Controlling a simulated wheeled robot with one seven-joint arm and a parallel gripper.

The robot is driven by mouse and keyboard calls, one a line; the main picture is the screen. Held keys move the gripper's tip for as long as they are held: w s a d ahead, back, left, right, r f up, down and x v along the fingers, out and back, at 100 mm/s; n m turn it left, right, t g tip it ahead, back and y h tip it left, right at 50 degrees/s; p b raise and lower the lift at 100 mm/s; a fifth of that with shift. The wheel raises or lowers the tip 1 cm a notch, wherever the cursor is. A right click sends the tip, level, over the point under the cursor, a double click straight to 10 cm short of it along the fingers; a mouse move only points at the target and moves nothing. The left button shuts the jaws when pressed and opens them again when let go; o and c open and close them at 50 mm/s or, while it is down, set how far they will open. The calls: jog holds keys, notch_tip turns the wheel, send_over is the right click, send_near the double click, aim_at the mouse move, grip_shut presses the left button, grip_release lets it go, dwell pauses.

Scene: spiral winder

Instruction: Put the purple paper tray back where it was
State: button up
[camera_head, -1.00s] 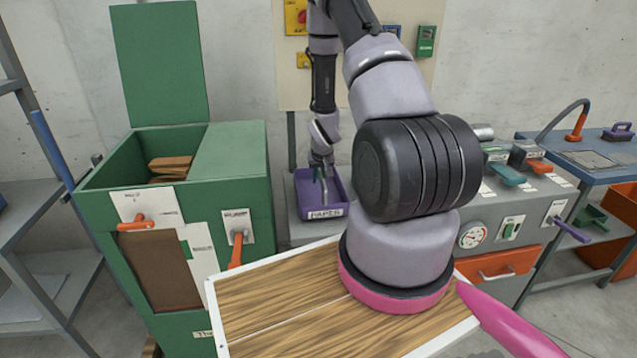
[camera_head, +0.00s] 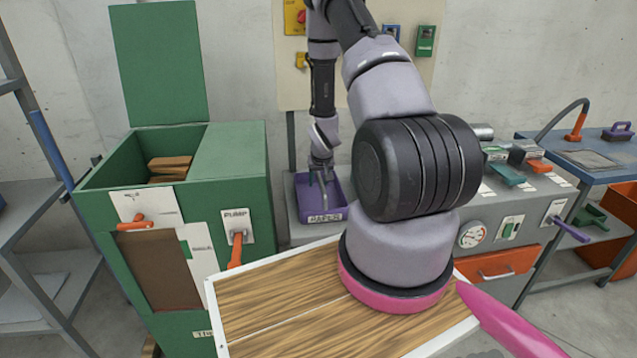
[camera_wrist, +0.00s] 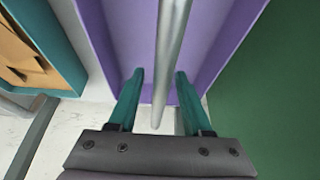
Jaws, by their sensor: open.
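The purple paper tray (camera_head: 334,204) sits on the grey bench between the green cabinet and the grey machine. Its front label reads PAPER. My gripper (camera_head: 324,180) is over the tray, pointing down. In the wrist view my gripper (camera_wrist: 158,82) has its two teal fingers apart, with a grey metal bar (camera_wrist: 172,50) running between them. The fingers do not appear to press on the bar. The purple tray (camera_wrist: 118,30) lies behind the bar and fingers. Part of the tray is hidden by my arm in the head view.
The green cabinet (camera_head: 230,160) with an open lid stands close on the left. The grey machine with levers and a gauge (camera_head: 472,234) is on the right. A blue table (camera_head: 610,172) stands farther right. A wooden board (camera_head: 280,300) with a white rim is in front.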

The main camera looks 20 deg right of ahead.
jog(key=v, duration=1.1)
jog(key=shift+s+r, duration=0.15)
jog(key=shift+r, duration=0.15)
jog(key=s+a+r+m+t, duration=0.1)
jog(key=s+a+r, duration=0.15)
jog(key=r, duration=0.95)
jog(key=s+a+r, duration=0.2)
jog(key=a+r, duration=0.2)
jog(key=r, duration=0.8)
jog(key=s+a+r+y, duration=0.1)
jog(key=s+a+r, duration=0.1)
jog(key=s+r, duration=0.3)
jog(key=s+a+r+t+y, duration=0.1)
jog(key=s+a+r, duration=0.2)
jog(key=s, duration=0.4)
jog(key=s+a+r+y, duration=0.1)
jog(key=s+a+r, duration=0.2)
jog(key=s+r, duration=0.3)
jog(key=shift+s+r, duration=0.3)
jog(key=shift+s, duration=0.2)
jog(key=shift+t, duration=0.3)
